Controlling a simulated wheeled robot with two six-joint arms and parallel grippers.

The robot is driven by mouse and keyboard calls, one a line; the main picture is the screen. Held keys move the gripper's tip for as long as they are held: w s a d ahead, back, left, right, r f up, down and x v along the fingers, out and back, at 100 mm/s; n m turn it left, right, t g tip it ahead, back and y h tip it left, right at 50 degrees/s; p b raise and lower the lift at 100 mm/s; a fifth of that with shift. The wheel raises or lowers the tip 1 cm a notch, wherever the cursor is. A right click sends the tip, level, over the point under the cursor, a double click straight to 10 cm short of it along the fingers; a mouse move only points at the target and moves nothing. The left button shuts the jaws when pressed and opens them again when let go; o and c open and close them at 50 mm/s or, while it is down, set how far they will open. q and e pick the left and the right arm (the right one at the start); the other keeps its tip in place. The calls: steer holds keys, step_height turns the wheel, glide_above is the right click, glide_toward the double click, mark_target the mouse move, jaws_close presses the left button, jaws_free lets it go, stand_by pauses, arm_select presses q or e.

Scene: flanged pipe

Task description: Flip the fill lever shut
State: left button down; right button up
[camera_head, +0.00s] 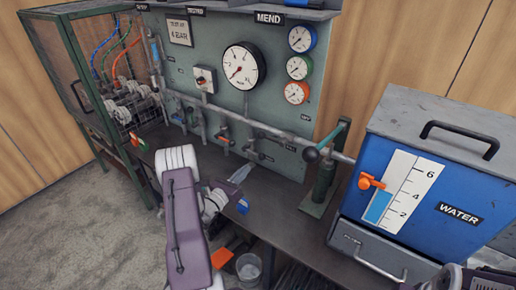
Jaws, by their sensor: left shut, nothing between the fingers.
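My left gripper (240,172) is shut and empty. It is in front of the lower part of the grey-green panel, just above the bench, close under the horizontal grey pipe. Small valves hang along this pipe. One has an orange lever (224,134), up and left of my fingertips and apart from them. Another valve (250,150) sits just above the fingertips, and I cannot make out its lever. The labels by the valves are too small to read, so I cannot tell which is the fill lever.
A blue water tank (462,190) with a gauge and an orange tap (370,182) stands at the right. A green hand pump (325,175) stands beside it. Dials (243,65) are on the panel. A caged rack (85,60) is at the left. A bucket (249,268) is below.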

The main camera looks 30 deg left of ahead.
arm_select(q)
steer(key=w+r, duration=0.4)
steer(key=w, duration=0.6)
steer(key=shift+w+r, duration=0.2)
steer(key=shift+w, duration=0.2)
steer(key=shift+a, duration=0.1)
